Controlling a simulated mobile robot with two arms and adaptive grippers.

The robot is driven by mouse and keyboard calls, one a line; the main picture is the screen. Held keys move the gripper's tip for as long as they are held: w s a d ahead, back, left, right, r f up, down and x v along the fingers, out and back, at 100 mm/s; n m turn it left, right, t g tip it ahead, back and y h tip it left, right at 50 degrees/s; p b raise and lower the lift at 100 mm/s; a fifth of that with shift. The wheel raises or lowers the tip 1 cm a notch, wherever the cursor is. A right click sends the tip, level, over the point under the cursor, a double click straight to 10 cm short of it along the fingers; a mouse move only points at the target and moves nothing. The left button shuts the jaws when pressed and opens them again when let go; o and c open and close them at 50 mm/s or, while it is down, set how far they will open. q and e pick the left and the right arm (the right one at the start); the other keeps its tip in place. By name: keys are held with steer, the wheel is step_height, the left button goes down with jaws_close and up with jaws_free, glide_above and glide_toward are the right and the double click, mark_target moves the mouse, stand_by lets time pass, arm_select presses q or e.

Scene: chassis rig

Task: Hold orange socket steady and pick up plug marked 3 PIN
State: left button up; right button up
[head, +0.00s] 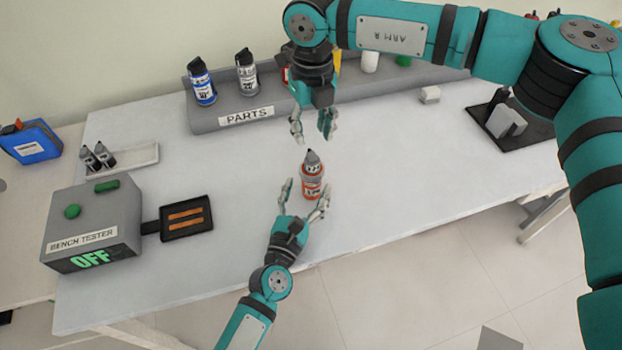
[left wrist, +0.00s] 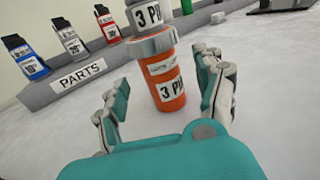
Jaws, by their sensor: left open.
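The orange socket (head: 312,187) stands upright on the white table, and its lower label reads 3 PI in the left wrist view (left wrist: 171,97). A grey plug (head: 313,163) sits upright on top of it, its label reading 3 PI in the left wrist view (left wrist: 149,16). My left gripper (head: 305,186) is open, with its fingers on either side of the orange socket; I cannot tell whether they touch it. My right gripper (head: 312,136) is above and behind the plug, pointing down, its fingers apart and empty.
A grey parts rack (head: 285,109) with several labelled plugs stands at the back. The bench tester (head: 94,222), reading OFF, and its black pad (head: 186,217) are at the left.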

mark_target(309, 187)
arm_select(q)
steer(key=shift+x, duration=1.8)
